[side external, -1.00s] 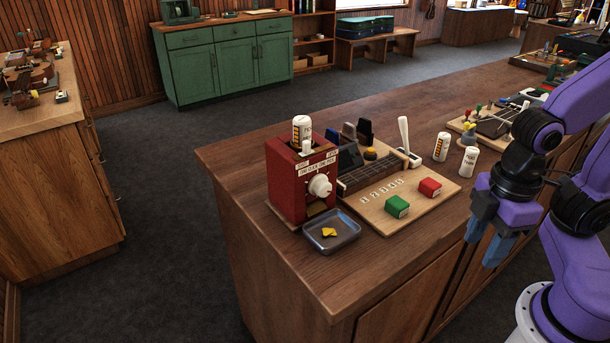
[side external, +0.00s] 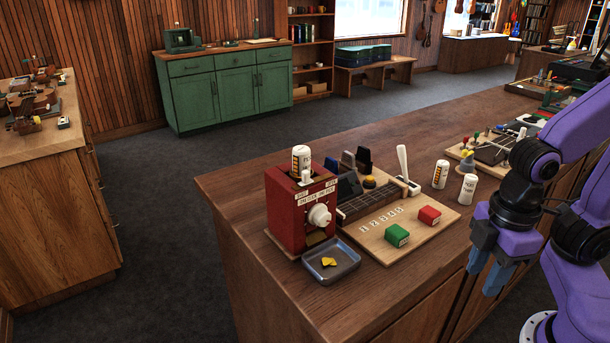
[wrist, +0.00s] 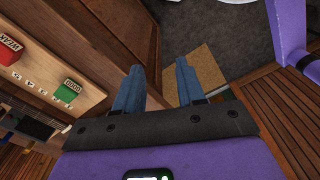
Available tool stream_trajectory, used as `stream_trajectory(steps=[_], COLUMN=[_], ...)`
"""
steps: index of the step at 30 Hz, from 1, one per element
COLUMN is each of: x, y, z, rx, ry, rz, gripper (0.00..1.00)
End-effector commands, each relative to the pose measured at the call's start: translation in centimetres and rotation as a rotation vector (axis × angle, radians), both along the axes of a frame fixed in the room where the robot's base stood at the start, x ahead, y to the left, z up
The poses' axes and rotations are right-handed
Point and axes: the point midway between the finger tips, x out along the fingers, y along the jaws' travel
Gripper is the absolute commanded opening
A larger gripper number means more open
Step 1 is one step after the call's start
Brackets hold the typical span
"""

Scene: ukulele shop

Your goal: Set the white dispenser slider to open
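The red dispenser (side external: 287,212) stands near the left end of the wooden counter, with a labelled white can (side external: 301,160) in its top. Its small white slider (side external: 306,176) stands upright at the top, in front of the can. The slider looks nearer the left end label than the right one; the lettering is too small to read surely. A round white knob (side external: 319,215) is on the front. My gripper (side external: 483,274) hangs well to the right of the dispenser, beyond the counter's front edge. The wrist view shows its blue fingers (wrist: 162,82) apart and empty; the dispenser is not visible there.
A metal tray (side external: 348,262) with yellow pieces sits before the dispenser. To its right, a wooden board (side external: 420,246) carries a green block (side external: 396,235), a red block (side external: 429,215) and an upright white lever (side external: 402,160). Two white cans (side external: 440,174) stand behind the board's right end.

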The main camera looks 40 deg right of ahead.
Motion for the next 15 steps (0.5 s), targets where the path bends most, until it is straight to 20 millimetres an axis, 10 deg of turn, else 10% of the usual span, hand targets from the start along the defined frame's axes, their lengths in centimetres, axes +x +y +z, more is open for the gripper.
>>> stream_trajectory(steps=[5,15], x=[2.0,12.6], y=[1.8,9.1], z=[1.6,11.1], rx=[0.012,0.07], ry=[-0.021,-0.146], rz=[-0.06,-0.435], gripper=[0.39,0.39])
